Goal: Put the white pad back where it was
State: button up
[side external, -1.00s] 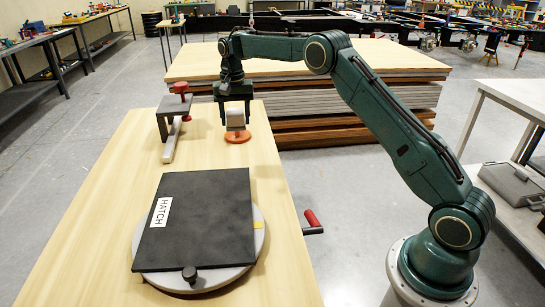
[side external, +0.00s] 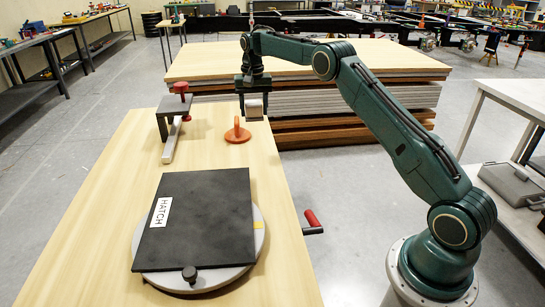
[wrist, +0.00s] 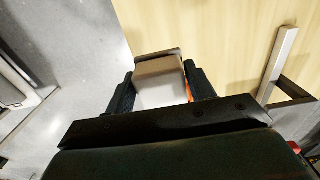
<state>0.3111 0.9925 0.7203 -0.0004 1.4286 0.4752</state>
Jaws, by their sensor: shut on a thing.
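The white pad (side external: 255,109) is a small pale block. It is between the fingers of my gripper (side external: 253,99), which is shut on it and holds it up near the right edge of the wooden table top. In the wrist view the pad (wrist: 160,82) shows as a grey-white block between the two dark fingers of my gripper (wrist: 161,88). An orange round base with an upright knob (side external: 237,134) stands on the table, just left of and below the held pad in the side view; a sliver of orange shows in the wrist view.
A dark clamp with red screw (side external: 176,105) and a pale bar (side external: 171,142) is left of the orange base. A black hatch panel (side external: 205,215) lies on a round grey plate nearer the camera. A red-handled crank (side external: 313,219) juts from the table's right edge. Stacked boards (side external: 350,100) stand behind.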

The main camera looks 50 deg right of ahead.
notch_tip(320, 180, down, 17)
jog(key=shift+f, duration=0.2)
dwell(0.7)
jog(key=shift+f, duration=0.15)
jog(key=o, duration=1)
jog(key=shift+c, duration=0.2)
notch_tip(320, 180, up, 12)
jog(key=shift+r, duration=0.2)
dwell(0.5)
